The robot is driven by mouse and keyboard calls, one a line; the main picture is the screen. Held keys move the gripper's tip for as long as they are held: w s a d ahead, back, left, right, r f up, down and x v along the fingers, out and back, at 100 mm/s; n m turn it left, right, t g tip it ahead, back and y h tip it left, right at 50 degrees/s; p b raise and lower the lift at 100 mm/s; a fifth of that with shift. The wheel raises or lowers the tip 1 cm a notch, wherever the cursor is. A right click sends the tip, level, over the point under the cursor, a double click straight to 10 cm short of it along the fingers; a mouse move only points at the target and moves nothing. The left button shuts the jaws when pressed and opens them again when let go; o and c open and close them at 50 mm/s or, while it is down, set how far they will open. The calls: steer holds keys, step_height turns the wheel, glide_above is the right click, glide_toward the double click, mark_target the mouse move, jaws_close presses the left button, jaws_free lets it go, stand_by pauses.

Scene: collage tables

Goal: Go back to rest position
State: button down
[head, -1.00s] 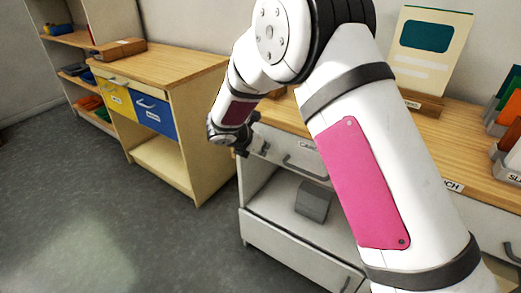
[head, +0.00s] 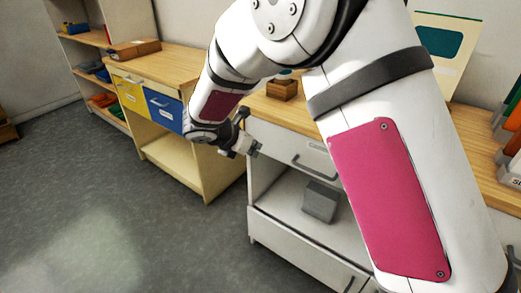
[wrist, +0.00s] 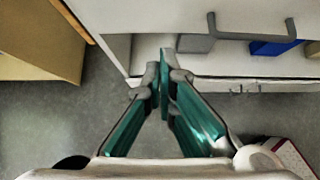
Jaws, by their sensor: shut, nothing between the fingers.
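My gripper (head: 250,149) is in front of the white cabinet's upper drawer in the head view, at the end of my bent arm. In the wrist view my gripper (wrist: 165,75) has its fingertips together with nothing between them. The fingers point toward the white cabinet (wrist: 150,20). They appear clear of the drawer handle (wrist: 235,36), though the exact gap is hard to tell. My arm hides part of the cabinet and worktop in the head view.
A grey box (head: 320,202) sits in the cabinet's open shelf. A wooden cabinet (head: 175,160) with yellow and blue drawers stands to the left. Open grey floor (head: 80,200) lies at the left front.

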steer(key=s+d+r+m+g, duration=0.4)
steer(key=s+d+r+m, duration=1.15)
steer(key=s+d, duration=0.35)
steer(key=s+d+m+g+y, duration=0.2)
steer(key=s+m+y, duration=0.3)
steer(key=s+m, duration=1.35)
steer(key=s+r+n+t+p, duration=0.3)
steer(key=s+r+n+p, duration=0.2)
steer(key=r+p, duration=0.7)
steer(key=shift+p+v, duration=0.4)
steer(key=shift+v, duration=0.5)
steer(key=shift+w+d, duration=0.15)
steer(key=shift+w, duration=0.05)
